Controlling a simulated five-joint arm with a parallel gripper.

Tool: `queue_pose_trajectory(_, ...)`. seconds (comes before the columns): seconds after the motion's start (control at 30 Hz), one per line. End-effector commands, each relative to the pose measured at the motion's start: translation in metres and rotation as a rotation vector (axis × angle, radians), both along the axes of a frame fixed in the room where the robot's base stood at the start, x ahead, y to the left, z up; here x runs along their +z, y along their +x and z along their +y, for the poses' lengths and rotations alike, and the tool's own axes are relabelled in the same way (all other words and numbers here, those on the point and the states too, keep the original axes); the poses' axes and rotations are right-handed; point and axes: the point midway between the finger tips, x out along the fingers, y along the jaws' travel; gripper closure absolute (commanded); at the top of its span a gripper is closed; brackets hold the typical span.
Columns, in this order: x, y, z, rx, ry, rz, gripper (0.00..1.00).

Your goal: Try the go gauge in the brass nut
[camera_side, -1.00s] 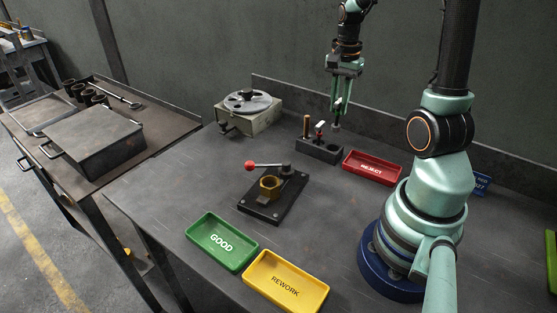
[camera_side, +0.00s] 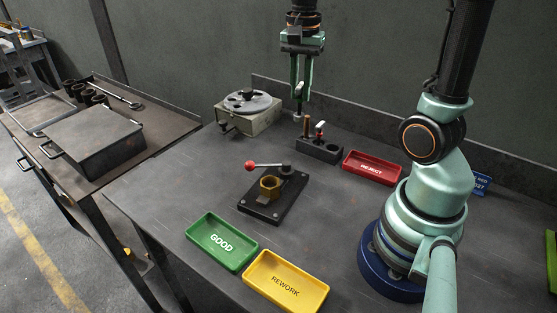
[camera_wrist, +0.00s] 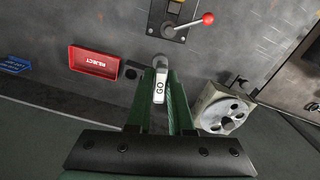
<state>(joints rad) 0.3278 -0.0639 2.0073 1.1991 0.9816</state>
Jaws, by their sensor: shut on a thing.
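My gripper (camera_side: 301,101) is shut on the go gauge (camera_wrist: 160,88), whose white handle reads GO in the wrist view. The gauge hangs roughly upright with its dark end (camera_side: 298,117) down, in the air near the left end of the gauge rack. The brass nut (camera_side: 271,186) sits in a dark clamp fixture (camera_side: 288,200) with a red-knobbed lever (camera_side: 265,166), nearer the camera and lower left. The gauge is well apart from the nut. In the wrist view only part of the fixture shows at the top edge.
The dark rack (camera_side: 322,152) holds a brown-handled piece (camera_side: 306,126) and a red-marked gauge (camera_side: 319,130). A red REJECT tray (camera_side: 353,174), green GOOD tray (camera_side: 205,244), yellow REWORK tray (camera_side: 263,290) and a box with a grey disc (camera_side: 250,121) stand around. Bench left of the fixture is clear.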

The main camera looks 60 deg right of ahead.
Motion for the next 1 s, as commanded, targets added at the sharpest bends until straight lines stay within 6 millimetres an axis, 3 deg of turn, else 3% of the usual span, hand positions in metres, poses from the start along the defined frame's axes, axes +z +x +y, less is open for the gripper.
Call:
queue_pose_trajectory(0.03,-0.007,0.003,0.023,0.053,0.0,0.002,1.0)
queue_pose_trajectory(0.2,-0.027,0.005,0.077,0.17,0.0,0.001,1.0)
queue_pose_trajectory(0.4,-0.04,0.0,0.112,0.246,0.0,-0.001,1.0)
queue_pose_trajectory(0.67,-0.052,-0.002,0.12,0.263,0.0,0.001,1.0)
queue_pose_trajectory(1.0,-0.082,-0.001,0.119,0.262,0.0,0.001,1.0)
